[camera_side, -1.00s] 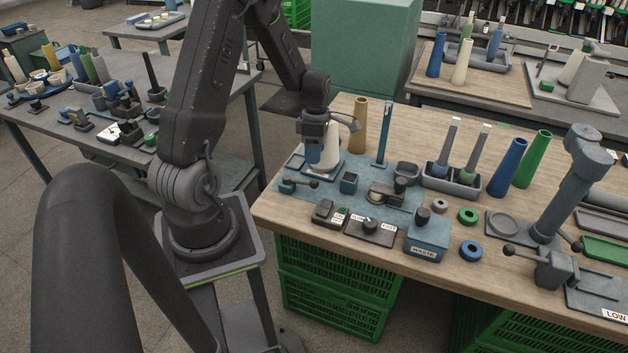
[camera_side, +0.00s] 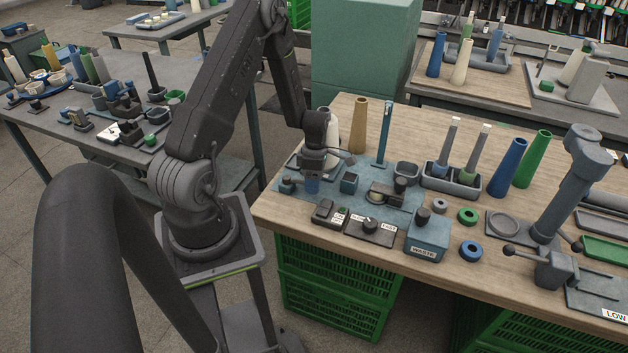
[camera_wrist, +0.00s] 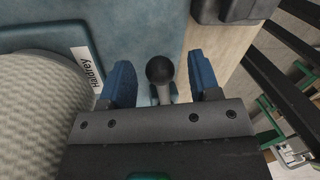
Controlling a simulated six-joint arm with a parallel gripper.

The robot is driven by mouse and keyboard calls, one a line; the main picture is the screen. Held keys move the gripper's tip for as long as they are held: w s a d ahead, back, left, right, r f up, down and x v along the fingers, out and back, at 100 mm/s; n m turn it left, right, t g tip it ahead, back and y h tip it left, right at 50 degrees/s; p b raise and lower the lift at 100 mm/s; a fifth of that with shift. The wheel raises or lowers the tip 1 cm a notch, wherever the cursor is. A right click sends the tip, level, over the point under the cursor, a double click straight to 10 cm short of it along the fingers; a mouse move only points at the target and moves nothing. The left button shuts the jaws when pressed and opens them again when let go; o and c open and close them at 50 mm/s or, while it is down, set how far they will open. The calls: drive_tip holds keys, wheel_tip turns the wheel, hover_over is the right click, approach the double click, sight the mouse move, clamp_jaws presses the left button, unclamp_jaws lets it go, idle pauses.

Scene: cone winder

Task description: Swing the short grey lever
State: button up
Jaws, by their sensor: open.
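The short grey lever (camera_wrist: 164,94) has a round dark knob and stands near the middle of the wrist view. Its knob shows between my gripper's two blue fingers, with a gap on each side. In the side view, my gripper (camera_side: 312,187) is low over the lever at the left end of the blue-grey plate (camera_side: 333,196). It hides most of the lever there; only its pivot (camera_side: 287,186) shows on the left. My gripper (camera_wrist: 161,80) is open, with nothing held. I cannot tell from these views how deep the fingers reach around the knob.
A pale ribbed cone (camera_wrist: 40,112) stands close to the left of my fingers. Beside the plate are a dark switch box (camera_side: 328,213), a knob box (camera_side: 371,231) and a waste box (camera_side: 427,236). A tan cone (camera_side: 359,125) and blue post (camera_side: 385,132) stand behind.

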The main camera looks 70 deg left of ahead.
clamp_jaws()
idle(0.4)
drive_tip(key=shift+s+d, duration=0.1)
drive_tip(key=shift+d, duration=0.05)
drive_tip(key=m, duration=0.1)
drive_tip(key=s+d+m, duration=0.1)
drive_tip(key=m, duration=0.1)
drive_tip(key=shift+s+d+m, duration=0.25)
drive_tip(key=shift+d+m, duration=0.05)
drive_tip(key=shift+m, duration=0.1)
drive_tip(key=s+m, duration=0.1)
drive_tip(key=s+d+m+y, duration=0.1)
drive_tip(key=m, duration=0.1)
drive_tip(key=shift+s+d+m+g, duration=0.1)
drive_tip(key=shift+m+g, duration=0.2)
drive_tip(key=shift+g, duration=0.1)
drive_tip(key=m, duration=0.1)
drive_tip(key=s+m, duration=0.2)
drive_tip(key=shift+s+d+y, duration=0.15)
drive_tip(key=shift+d+y, duration=0.1)
drive_tip(key=shift+y, duration=0.05)
drive_tip(key=shift+s+a+m+y, duration=0.15)
drive_tip(key=shift+s+m, duration=0.45)
drive_tip(key=shift+m, duration=0.3)
drive_tip(key=shift+s+d+m+y, duration=0.15)
drive_tip(key=shift+s+m, duration=0.4)
drive_tip(key=shift+m, duration=0.35)
drive_tip(key=shift+a, duration=0.15)
